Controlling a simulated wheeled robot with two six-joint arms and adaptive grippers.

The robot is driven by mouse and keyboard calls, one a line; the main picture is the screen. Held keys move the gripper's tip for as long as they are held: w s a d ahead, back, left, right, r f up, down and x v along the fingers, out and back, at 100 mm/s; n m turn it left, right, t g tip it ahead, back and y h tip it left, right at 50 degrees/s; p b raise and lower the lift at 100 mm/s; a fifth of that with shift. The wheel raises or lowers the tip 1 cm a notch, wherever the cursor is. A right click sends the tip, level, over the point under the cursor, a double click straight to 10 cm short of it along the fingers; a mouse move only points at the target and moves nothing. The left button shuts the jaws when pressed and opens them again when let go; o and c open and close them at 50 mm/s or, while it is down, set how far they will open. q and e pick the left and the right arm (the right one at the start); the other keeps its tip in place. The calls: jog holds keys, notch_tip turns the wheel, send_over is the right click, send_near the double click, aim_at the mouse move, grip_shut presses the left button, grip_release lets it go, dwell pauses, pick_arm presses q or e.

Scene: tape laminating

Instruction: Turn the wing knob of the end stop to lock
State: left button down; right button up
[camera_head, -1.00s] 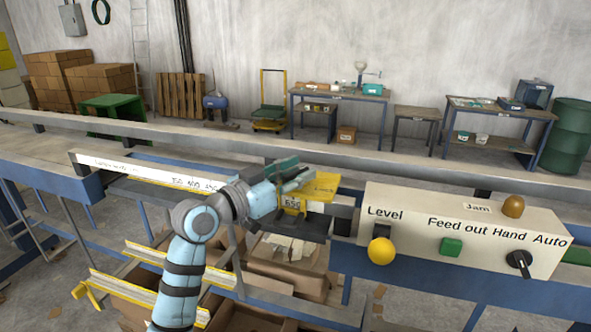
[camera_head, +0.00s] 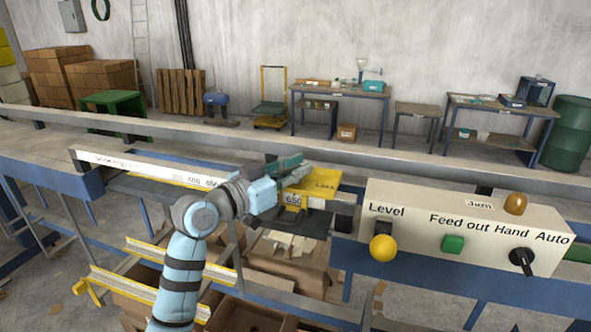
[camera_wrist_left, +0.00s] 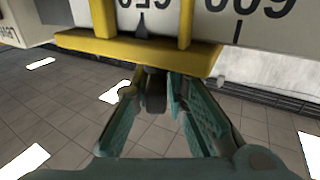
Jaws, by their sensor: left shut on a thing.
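The yellow end stop (camera_head: 316,182) sits on the white scale rail (camera_head: 145,166), with a "Lock" label on top and 650 in its window. In the left wrist view its yellow frame (camera_wrist_left: 130,46) crosses the top, with the pointer near 650. The dark wing knob (camera_wrist_left: 154,92) hangs below that frame. My left gripper (camera_head: 292,170) has its teal fingers at the end stop in the head view; in the wrist view they stand on both sides of the knob, shut on it. The finger contact is partly hidden. The knob is hidden in the head view. My right gripper is out of view.
A control box (camera_head: 460,228) with a yellow Level knob (camera_head: 383,248), a green button and a black switch stands right of the end stop. Yellow-edged rails (camera_head: 150,285) and cardboard boxes (camera_head: 290,262) lie below. Tables stand along the back wall.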

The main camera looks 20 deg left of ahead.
pick_arm(q)
jog(key=shift+f, duration=0.15)
jog(key=shift+f+m+g+h+b, duration=0.1)
jog(key=shift+m+g+h+b, duration=0.4)
jog(key=shift+b, duration=0.35)
jog(key=m+g+h+b, duration=0.3)
jog(key=h+b, duration=0.1)
jog(key=shift+g, duration=0.3)
jog(key=shift+m+g+h+b, duration=0.55)
jog(key=shift+m+g+h, duration=0.05)
jog(key=shift+m+g, duration=0.3)
jog(key=shift+m+g+h, duration=0.6)
jog(key=shift+m+g, duration=0.2)
jog(key=shift+g, duration=0.5)
jog(key=c, duration=1.6)
grip_release()
jog(key=shift+c, duration=0.2)
jog(key=shift+s+d+r, duration=0.1)
jog(key=shift+s+r, duration=0.05)
jog(key=shift+r, duration=0.05)
